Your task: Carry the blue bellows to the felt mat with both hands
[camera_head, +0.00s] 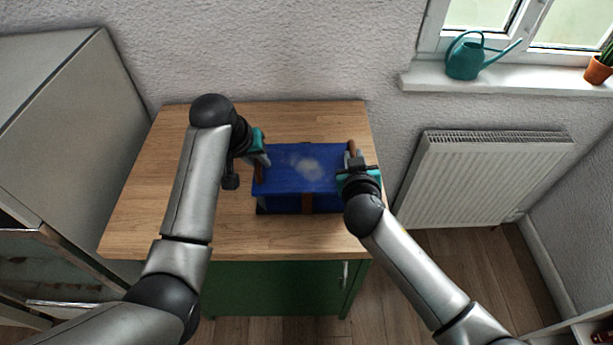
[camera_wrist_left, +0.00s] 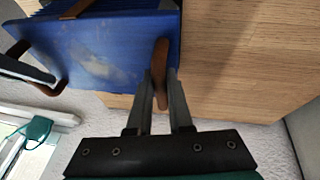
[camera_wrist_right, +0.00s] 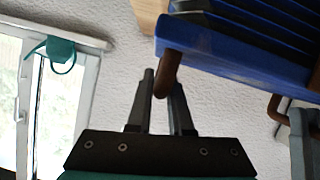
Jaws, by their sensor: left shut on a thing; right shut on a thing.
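The blue bellows (camera_head: 305,170) is a box with a pale smudge on top and a brown handle at each end, over the wooden cabinet top. My left gripper (camera_head: 262,160) is shut on its left brown handle, which shows between the fingers in the left wrist view (camera_wrist_left: 160,62). My right gripper (camera_head: 352,165) is shut on the right brown handle, seen in the right wrist view (camera_wrist_right: 168,72). Dark folds (camera_wrist_right: 250,28) show along its side. I cannot tell whether the bellows touches the wood. I see no felt mat in any view.
The wooden top (camera_head: 150,190) of the green cabinet (camera_head: 270,287) is bare to the left and behind. A grey cabinet (camera_head: 60,110) stands at the left. A radiator (camera_head: 485,180) and a sill with a teal watering can (camera_head: 466,57) are at the right.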

